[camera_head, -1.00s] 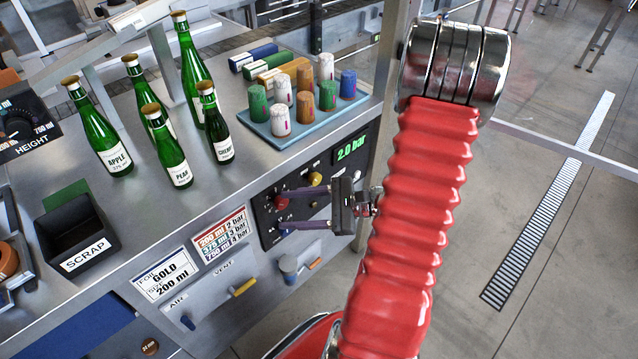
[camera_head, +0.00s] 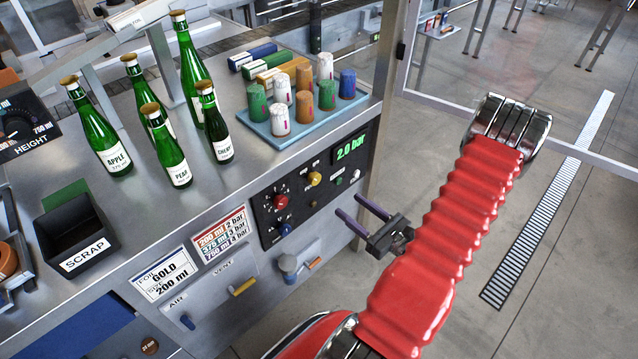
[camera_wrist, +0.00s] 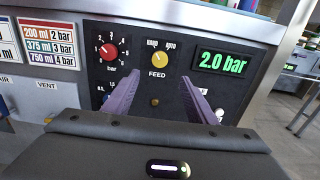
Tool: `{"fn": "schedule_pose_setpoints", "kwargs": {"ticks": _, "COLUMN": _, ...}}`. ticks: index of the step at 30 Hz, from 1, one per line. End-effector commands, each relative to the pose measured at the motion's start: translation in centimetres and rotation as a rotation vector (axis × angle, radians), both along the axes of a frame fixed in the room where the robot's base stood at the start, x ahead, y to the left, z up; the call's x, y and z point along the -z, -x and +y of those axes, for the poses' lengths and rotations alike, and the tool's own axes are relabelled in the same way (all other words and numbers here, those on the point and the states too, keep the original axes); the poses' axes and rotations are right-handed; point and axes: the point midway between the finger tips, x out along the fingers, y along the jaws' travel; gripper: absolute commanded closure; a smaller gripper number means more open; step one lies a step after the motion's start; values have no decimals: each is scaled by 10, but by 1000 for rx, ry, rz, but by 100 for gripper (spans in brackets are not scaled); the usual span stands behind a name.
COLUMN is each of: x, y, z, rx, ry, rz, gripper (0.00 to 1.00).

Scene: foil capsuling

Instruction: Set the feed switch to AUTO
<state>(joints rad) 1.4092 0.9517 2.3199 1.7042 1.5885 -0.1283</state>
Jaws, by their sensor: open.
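The feed switch (camera_head: 314,178) is a yellow knob on the black control panel (camera_head: 268,214). In the wrist view the yellow knob (camera_wrist: 159,58) sits above the word FEED, with a small label at its upper left and another at its upper right. I cannot make out for sure which label it points to. My gripper (camera_head: 348,204) is open and empty, with its two purple fingers pointing toward the panel from the right and clear of it. In the wrist view my gripper (camera_wrist: 160,82) has its fingers below and either side of the feed switch.
A red pressure knob (camera_wrist: 106,50) is left of the feed switch. A green display (camera_wrist: 222,63) reading 2.0 bar is at its right. A blue knob (camera_head: 286,229) is lower on the panel. Bottles (camera_head: 174,160) and a blue tray of capsules (camera_head: 262,131) stand on the bench above.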

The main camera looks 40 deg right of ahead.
Motion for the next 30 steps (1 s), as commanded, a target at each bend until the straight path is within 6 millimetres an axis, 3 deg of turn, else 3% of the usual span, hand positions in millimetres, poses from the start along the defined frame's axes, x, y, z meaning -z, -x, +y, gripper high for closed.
{"fn": "schedule_pose_setpoints", "kwargs": {"ticks": 11, "x": 0, "y": -15, "z": 1, "rx": -4, "ry": 0, "rz": 1, "gripper": 49}}
{"fn": "schedule_pose_setpoints", "kwargs": {"ticks": 30, "x": 0, "y": -85, "z": 3, "rx": -4, "ry": 2, "rz": 0, "gripper": 49}}
